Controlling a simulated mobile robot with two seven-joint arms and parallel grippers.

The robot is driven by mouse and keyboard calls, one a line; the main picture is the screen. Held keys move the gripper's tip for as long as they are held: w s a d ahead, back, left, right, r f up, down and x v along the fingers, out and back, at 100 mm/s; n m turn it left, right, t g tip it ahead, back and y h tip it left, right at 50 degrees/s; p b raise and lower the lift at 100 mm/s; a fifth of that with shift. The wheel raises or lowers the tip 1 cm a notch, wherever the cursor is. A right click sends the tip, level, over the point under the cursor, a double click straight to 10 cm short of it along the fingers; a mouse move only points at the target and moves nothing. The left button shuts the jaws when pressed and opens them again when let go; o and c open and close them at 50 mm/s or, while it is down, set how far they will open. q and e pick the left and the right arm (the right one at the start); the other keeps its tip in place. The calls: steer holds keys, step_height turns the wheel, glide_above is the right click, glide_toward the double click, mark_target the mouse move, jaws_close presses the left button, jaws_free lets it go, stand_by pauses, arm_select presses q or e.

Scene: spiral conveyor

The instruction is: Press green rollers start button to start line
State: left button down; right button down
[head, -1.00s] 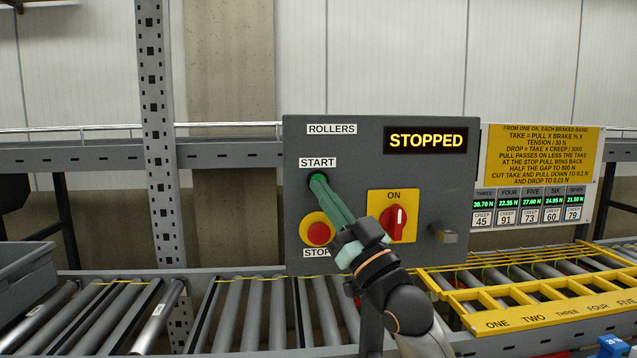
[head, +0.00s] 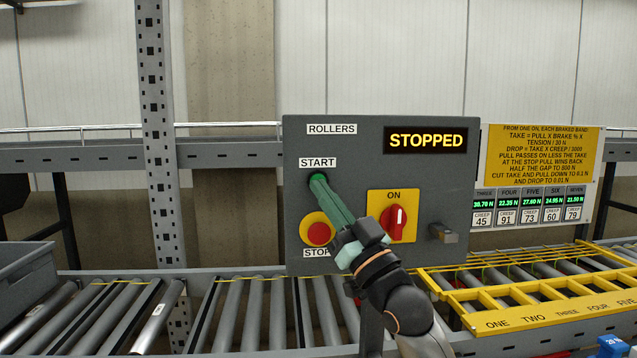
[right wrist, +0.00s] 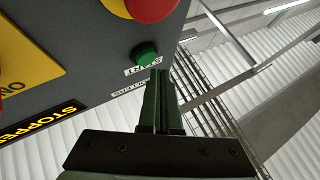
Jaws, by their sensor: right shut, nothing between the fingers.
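The grey control panel (head: 350,140) carries the label ROLLERS and a display (head: 425,140) that reads STOPPED. The green start button (head: 318,177) sits under the START label, mostly covered by my fingers in the head view. In the right wrist view the green button (right wrist: 145,55) shows just beyond my fingertips. My right gripper (head: 322,187) is shut and empty, its tips at the button; I cannot tell whether they touch it. It also shows in the right wrist view (right wrist: 158,78). My left gripper is not in view.
A red stop button (head: 318,233) on a yellow ring sits just below start. A red rotary switch (head: 398,222) marked ON is to the right, with a small grey latch (head: 443,233) beyond. Roller conveyors (head: 245,310) and a yellow guard frame (head: 530,315) lie below.

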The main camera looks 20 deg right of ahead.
steer(key=shift+w, duration=0.15)
stand_by(0.5)
steer(key=shift+w+d, duration=0.1)
steer(key=shift+w, duration=0.2)
